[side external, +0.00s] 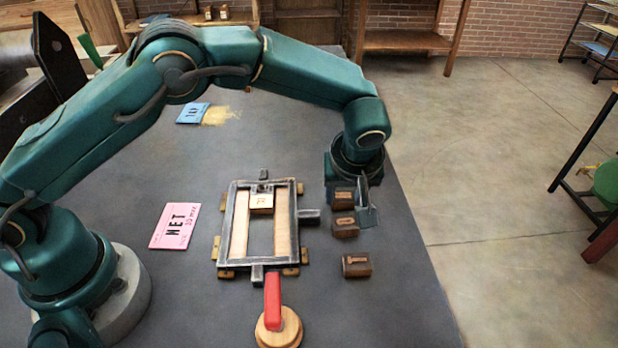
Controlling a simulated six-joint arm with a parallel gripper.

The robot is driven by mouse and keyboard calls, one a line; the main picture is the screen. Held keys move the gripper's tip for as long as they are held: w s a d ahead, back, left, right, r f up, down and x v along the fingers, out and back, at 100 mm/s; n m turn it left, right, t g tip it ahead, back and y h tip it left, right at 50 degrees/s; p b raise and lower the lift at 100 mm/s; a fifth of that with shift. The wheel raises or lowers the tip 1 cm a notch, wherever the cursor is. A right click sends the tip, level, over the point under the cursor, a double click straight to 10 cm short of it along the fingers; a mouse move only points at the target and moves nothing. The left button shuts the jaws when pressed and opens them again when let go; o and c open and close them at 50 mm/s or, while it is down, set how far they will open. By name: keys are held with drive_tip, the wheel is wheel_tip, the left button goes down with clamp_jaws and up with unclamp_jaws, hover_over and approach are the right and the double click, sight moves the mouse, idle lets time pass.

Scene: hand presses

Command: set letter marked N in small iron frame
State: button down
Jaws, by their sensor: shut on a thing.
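The small iron frame (286,232) lies flat on the dark table, with pale wooden strips inside and a dark gap between them. A light block with a letter (261,202) sits at its far end. To its right, brown letter blocks stand in a row: a far one (343,197), a middle one (346,226) and a near one (356,266). I cannot tell which is marked N. My gripper (350,200) points down right of the frame, shut on the far block. One finger shows at the block's right; the other is mostly hidden. The block seems at table height.
A pink card reading NET (175,226) lies left of the frame. A red-handled tool on a round wooden base (279,330) stands in front. The table's right edge is close to the blocks.

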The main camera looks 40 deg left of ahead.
sight(344, 198)
drive_tip(key=shift+r, duration=2.45)
drive_tip(key=shift+w+a, duration=0.1)
drive_tip(key=shift+a, duration=0.05)
drive_tip(key=a+r+n, duration=0.2)
drive_tip(key=a+r, duration=0.9)
drive_tip(key=a, duration=0.1)
drive_tip(key=s+a+r+m+t+h, duration=0.1)
drive_tip(key=s+a+r+m+h, duration=0.2)
drive_tip(key=s+m, duration=0.7)
drive_tip(key=shift+r, duration=0.45)
